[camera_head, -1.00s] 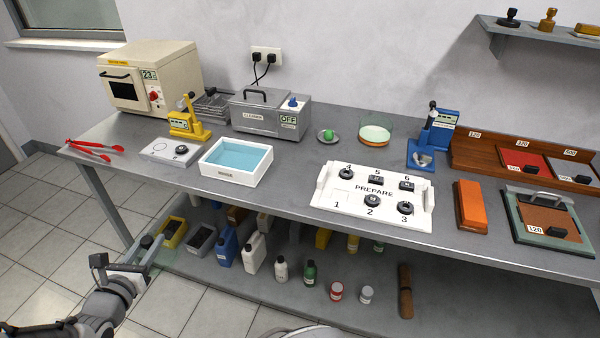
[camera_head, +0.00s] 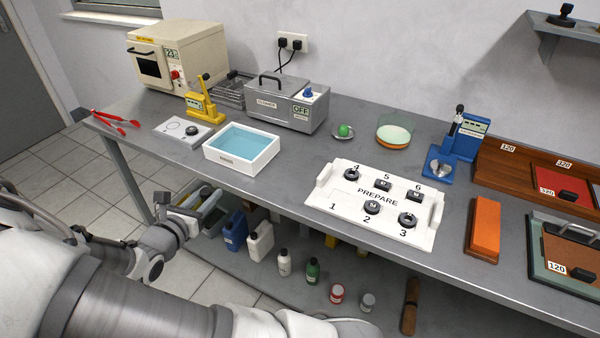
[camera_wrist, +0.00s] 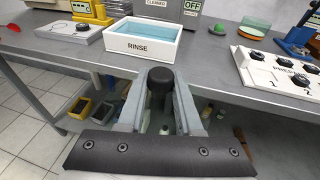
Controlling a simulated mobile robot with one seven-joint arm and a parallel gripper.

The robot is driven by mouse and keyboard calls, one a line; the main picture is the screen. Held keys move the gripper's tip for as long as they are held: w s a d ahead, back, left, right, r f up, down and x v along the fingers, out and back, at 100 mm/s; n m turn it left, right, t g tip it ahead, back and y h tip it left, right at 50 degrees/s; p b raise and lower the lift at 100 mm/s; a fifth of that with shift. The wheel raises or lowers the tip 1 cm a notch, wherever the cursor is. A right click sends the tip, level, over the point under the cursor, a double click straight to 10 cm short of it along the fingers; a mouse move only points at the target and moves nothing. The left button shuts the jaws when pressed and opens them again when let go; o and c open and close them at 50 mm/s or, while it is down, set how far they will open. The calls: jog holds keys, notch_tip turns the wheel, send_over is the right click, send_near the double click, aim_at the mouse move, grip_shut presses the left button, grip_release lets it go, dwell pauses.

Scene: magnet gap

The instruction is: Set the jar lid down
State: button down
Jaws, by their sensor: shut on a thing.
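My gripper (camera_wrist: 160,84) is shut on a dark round knob, which I take to be the jar lid (camera_wrist: 160,97). The lid's see-through disc can hardly be made out. In the head view my gripper (camera_head: 180,212) is in front of the bench's front edge, left of centre and off the bench top. A clear round jar (camera_head: 394,133) with pale green and orange contents stands at the back of the bench. It also shows in the wrist view (camera_wrist: 254,26). No lid is visible on it.
A white rinse tray (camera_head: 241,164) stands near the front edge, with a grey cleaner (camera_head: 280,105) behind it. A white numbered PREPARE tray (camera_head: 340,205) holds several dark pieces. The grey bench (camera_head: 290,185) is bare between the two trays. Bottles stand on the shelf below.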

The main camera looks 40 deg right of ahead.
jog(key=s+d+r+m+g+h+b, duration=0.1)
jog(key=s+d+r+m+g+b, duration=0.15)
jog(key=d, duration=0.75)
jog(key=s+d+r+m+g+h+b, duration=0.15)
jog(key=s+d+b, duration=0.25)
jog(key=d, duration=0.7)
jog(key=s+d+r+m+g+b, duration=0.1)
jog(key=s+d+r+g+b, duration=0.15)
jog(key=d, duration=0.75)
jog(key=b, duration=0.2)
send_over(296, 169)
jog(key=shift+t, duration=0.35)
notch_tip(296, 169, down, 7)
jog(key=shift+s+d+r, duration=0.1)
jog(key=shift+f+b, duration=0.85)
jog(key=shift+f, duration=1.2)
jog(key=shift+f, duration=0.2)
jog(key=c, duration=0.6)
grip_release()
